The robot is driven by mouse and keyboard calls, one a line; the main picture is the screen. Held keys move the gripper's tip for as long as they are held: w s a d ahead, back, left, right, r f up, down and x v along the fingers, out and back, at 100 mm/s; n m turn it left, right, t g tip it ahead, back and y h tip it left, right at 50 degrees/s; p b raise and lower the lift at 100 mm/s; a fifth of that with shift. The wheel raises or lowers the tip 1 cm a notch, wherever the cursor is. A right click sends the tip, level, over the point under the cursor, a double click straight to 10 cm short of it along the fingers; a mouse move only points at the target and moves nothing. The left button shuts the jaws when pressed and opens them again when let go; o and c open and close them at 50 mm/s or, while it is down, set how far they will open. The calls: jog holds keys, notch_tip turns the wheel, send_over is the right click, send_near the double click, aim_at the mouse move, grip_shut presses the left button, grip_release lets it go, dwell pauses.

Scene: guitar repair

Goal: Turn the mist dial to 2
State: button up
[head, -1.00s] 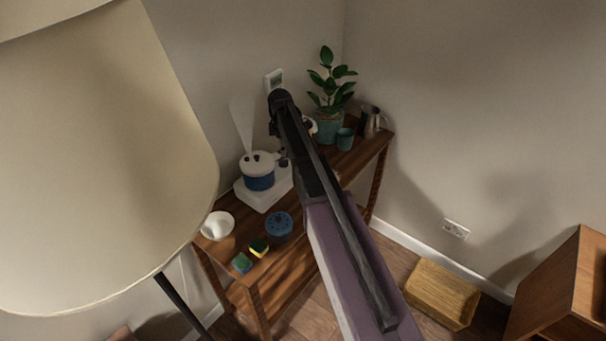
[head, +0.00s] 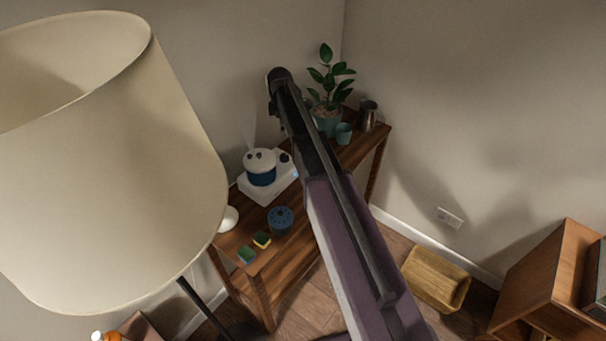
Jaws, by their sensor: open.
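A humidifier (head: 261,175) with a white lid and a blue body stands on a white base (head: 258,194) on the wooden side table. A short, faint plume of mist rises from its top left. A small dark knob (head: 285,157), which looks like the mist dial, sits at the right of the humidifier near my arm. A small bluish glow (head: 295,173) shows on the base below it. Any markings are too small to read. My arm crosses the picture from bottom right to top centre. I cannot make out gripper fingers.
The wooden side table (head: 290,238) also carries a blue lidded pot (head: 280,219), two small sponge-like blocks (head: 262,240), a potted plant (head: 327,118), a teal cup (head: 343,134) and a metal jug (head: 368,115). A large lamp shade (head: 120,180) fills the left. A basket (head: 436,278) stands on the floor.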

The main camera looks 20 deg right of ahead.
jog(key=s+r+m+p, duration=0.1)
jog(key=s+m, duration=1.3)
jog(key=s, duration=1.2)
jog(key=shift+s+r+m, duration=0.1)
jog(key=shift+s+m, duration=0.9)
jog(key=shift+s, duration=0.5)
